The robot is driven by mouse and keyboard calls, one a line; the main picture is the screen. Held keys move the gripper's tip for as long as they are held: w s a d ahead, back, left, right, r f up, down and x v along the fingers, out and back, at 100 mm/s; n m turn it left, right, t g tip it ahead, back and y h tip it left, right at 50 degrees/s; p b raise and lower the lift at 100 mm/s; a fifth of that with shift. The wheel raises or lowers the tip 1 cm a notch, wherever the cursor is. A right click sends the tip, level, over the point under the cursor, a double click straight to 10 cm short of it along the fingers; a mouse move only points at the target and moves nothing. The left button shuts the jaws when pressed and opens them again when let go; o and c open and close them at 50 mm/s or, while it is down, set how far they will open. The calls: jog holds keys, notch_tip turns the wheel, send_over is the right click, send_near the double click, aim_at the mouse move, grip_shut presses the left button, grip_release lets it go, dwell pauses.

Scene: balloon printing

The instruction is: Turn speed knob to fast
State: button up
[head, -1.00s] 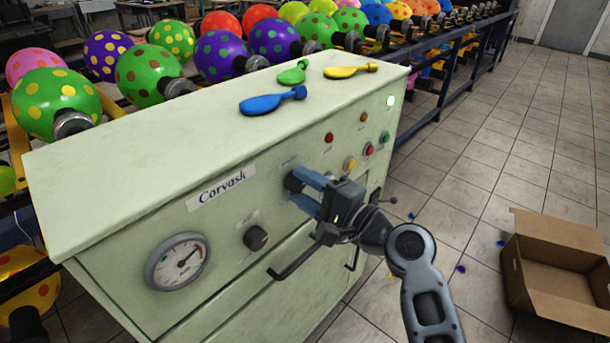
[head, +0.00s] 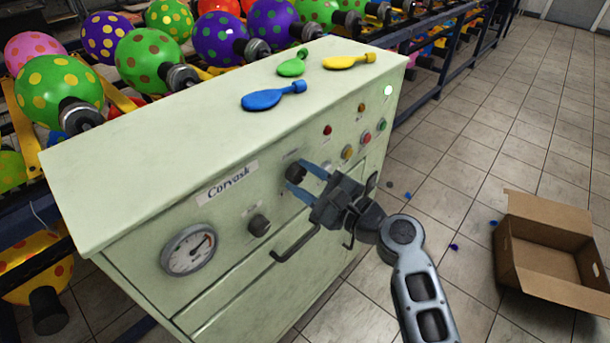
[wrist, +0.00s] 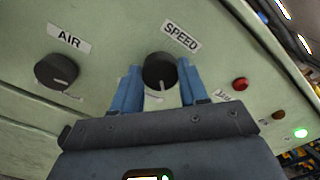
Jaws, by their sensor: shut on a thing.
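The black speed knob (head: 297,171) is on the front panel of the pale green Corvask cabinet (head: 135,165). In the wrist view the knob (wrist: 160,72) sits just below the SPEED label (wrist: 182,37), with a small light mark at its lower edge. My gripper (head: 304,176) has one blue finger on each side of the knob and is shut on it. The fingers also show in the wrist view (wrist: 159,78). A curved marking below the knob is partly hidden by the gripper. Its fast end cannot be read.
The air knob (wrist: 57,71) is left of the speed knob. A gauge (head: 188,250), a handle (head: 296,243) and coloured buttons (head: 347,152) are on the same front. Deflated balloons (head: 273,96) lie on top. An open cardboard box (head: 545,250) stands on the floor at right.

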jog(key=shift+d+f, duration=0.1)
jog(key=o, duration=1.1)
jog(key=shift+c, duration=0.2)
jog(key=b+v, duration=0.1)
jog(key=v, duration=0.6)
jog(key=shift+s+d, duration=0.25)
jog(key=shift+d, duration=0.05)
